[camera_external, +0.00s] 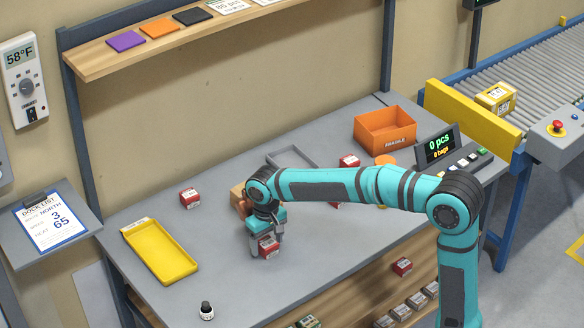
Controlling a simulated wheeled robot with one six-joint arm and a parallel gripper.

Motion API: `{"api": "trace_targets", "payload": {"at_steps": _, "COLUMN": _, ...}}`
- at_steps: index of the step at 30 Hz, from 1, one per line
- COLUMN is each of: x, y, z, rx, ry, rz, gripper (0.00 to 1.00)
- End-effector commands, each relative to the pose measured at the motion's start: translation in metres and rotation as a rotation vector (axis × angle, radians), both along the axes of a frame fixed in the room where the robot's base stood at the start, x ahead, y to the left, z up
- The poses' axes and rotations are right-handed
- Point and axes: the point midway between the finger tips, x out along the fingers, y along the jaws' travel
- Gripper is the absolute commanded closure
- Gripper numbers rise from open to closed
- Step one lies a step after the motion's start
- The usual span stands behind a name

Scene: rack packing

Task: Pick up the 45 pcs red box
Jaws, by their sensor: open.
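My gripper (267,246) points down over the near middle of the grey table, with its jaws open. A small red box (268,250) with a white label sits between or just behind the fingers; I cannot tell whether they touch it. Another red box (189,198) stands alone at the left, and one (349,161) stands at the back. A further red box (335,205) is mostly hidden under my arm. The piece counts on the labels are too small to read, so I cannot tell which is 45 pcs.
A brown box (238,198) stands just behind my gripper, partly hidden. A yellow tray (160,252) lies at the left, with a dark bottle (206,311) near the front edge. A grey tray (292,155), orange crate (385,128) and display (438,145) are at the back. Table between tray and gripper is clear.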

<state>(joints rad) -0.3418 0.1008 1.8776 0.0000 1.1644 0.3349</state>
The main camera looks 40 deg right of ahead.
Motion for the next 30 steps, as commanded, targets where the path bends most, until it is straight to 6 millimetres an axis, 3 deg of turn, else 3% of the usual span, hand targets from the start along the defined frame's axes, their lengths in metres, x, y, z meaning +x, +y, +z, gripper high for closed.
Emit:
{"api": "trace_targets", "payload": {"at_steps": 8, "x": 0.0, "y": 0.0, "z": -0.007, "rx": 0.001, "ry": -0.002, "rz": 0.0, "gripper": 0.29}}
{"api": "trace_targets", "payload": {"at_steps": 16, "x": 0.0, "y": 0.0, "z": -0.007, "rx": 0.0, "ry": -0.001, "rz": 0.0, "gripper": 0.78}}
{"api": "trace_targets", "payload": {"at_steps": 25, "x": 0.0, "y": 0.0, "z": -0.004, "rx": 0.001, "ry": -0.002, "rz": 0.0, "gripper": 0.79}}
{"api": "trace_targets", "payload": {"at_steps": 30, "x": 0.001, "y": 0.0, "z": 0.016, "rx": 0.001, "ry": -0.004, "rz": 0.0, "gripper": 0.79}}
